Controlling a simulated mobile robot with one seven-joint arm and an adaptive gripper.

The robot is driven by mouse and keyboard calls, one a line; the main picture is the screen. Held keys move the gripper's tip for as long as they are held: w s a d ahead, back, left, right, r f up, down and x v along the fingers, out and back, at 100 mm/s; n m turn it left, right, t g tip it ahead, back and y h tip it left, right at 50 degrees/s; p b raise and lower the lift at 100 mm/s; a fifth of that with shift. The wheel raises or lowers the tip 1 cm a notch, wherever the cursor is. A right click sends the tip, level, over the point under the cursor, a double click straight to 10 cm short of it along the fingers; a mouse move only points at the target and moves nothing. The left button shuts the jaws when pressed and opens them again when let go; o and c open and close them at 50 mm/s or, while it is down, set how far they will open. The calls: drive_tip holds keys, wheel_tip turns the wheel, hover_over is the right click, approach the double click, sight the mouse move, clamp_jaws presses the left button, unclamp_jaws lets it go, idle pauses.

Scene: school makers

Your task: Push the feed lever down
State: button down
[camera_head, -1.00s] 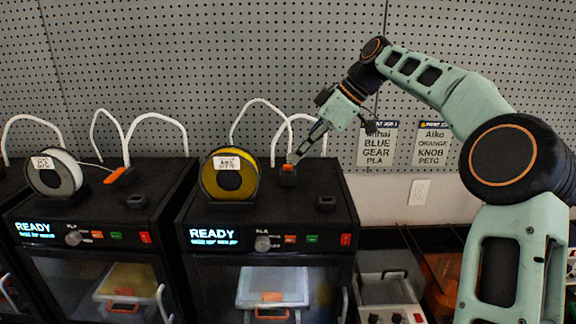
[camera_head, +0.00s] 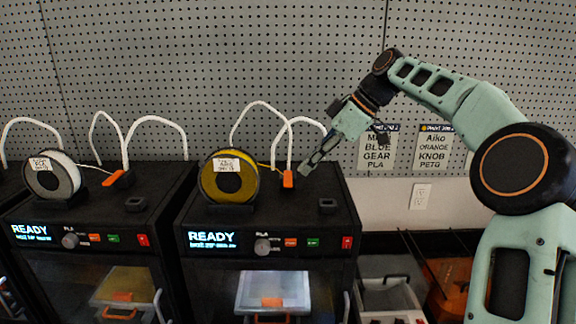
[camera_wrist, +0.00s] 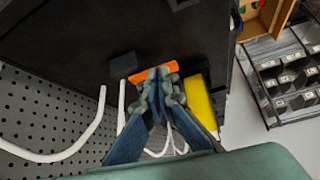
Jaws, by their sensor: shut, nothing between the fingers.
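The orange feed lever (camera_head: 288,179) is on top of the right printer (camera_head: 330,218), just right of its yellow filament spool (camera_head: 222,183). Its orange end slants down toward the printer's front. My gripper (camera_head: 303,171) is shut and empty, close beside the lever on its right. In the wrist view the shut fingertips (camera_wrist: 160,76) overlap the orange lever (camera_wrist: 138,75), partly hiding it. I cannot tell whether they touch it.
A white tube (camera_head: 272,128) arches behind the lever. A small black block (camera_head: 327,205) sits on the printer's front right top. The left printer (camera_head: 150,215) has a white spool (camera_head: 53,177) and its own orange lever (camera_head: 114,178). A pegboard (camera_head: 250,60) stands behind.

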drive_tip(key=shift+s+d+r, duration=0.1)
drive_tip(key=shift+d+r, duration=0.05)
drive_tip(key=shift+d, duration=0.1)
drive_tip(key=shift+a, duration=0.15)
drive_tip(key=v, duration=1.2)
drive_tip(key=shift+a, duration=0.1)
